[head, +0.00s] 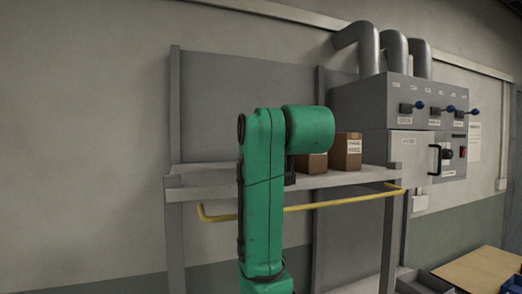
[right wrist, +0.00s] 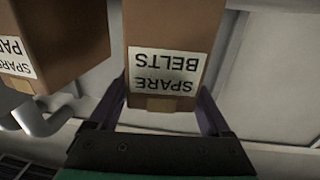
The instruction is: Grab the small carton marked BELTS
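The carton marked SPARE BELTS (right wrist: 172,30) is brown with a white label, upside down in the right wrist view. My right gripper (right wrist: 164,98) has one finger on each side of this carton and looks open, with narrow gaps beside it. In the head view, the carton (head: 314,164) stands on the shelf, partly hidden behind my green right arm. My right gripper is mostly hidden there behind the arm. My left gripper is not in view.
A second brown carton (head: 347,152), labelled SPARE with the rest unclear, stands close to the right on the grey shelf (head: 212,184). A yellow rail (head: 335,203) runs along the shelf front. A grey control box (head: 385,104) with levers is at right.

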